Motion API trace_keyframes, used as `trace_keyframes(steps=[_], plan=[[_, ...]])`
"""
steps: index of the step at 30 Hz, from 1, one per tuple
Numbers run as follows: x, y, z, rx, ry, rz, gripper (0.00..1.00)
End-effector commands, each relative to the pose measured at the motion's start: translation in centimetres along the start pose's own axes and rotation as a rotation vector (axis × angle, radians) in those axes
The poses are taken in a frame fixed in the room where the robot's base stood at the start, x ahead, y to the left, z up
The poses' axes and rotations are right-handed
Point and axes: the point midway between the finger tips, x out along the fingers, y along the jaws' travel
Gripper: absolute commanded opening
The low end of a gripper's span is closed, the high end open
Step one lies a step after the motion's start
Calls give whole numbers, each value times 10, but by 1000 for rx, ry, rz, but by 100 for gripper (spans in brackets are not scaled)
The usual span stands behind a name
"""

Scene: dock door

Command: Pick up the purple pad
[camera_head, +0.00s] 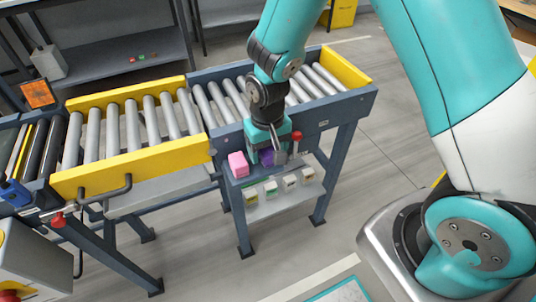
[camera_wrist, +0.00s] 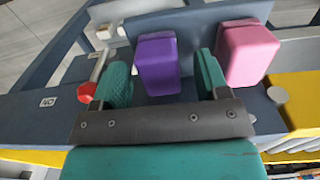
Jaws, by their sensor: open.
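The purple pad (camera_wrist: 158,64) is a small block standing on a blue-grey ledge at the side of the roller conveyor. In the wrist view it sits between the two open fingers of my gripper (camera_wrist: 161,80), with a gap on each side. In the head view the purple pad (camera_head: 267,157) is partly hidden by my gripper (camera_head: 273,147), which hangs over it from above. The fingers are open and hold nothing.
A pink pad (camera_wrist: 247,52) stands close beside one finger, on the right in the wrist view. A red-knobbed lever (camera_head: 297,136) is close on the other side. Below is a shelf (camera_head: 265,208) with several small boxes. The roller conveyor (camera_head: 130,130) runs left.

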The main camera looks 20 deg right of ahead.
Motion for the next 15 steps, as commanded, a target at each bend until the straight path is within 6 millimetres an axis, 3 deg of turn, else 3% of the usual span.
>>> trace_keyframes(steps=[7, 14, 15], plan=[[2, 0, 0, 0, 2, 0, 68], [2, 0, 0, 0, 1, 0, 18], [2, 0, 0, 0, 1, 0, 15]])
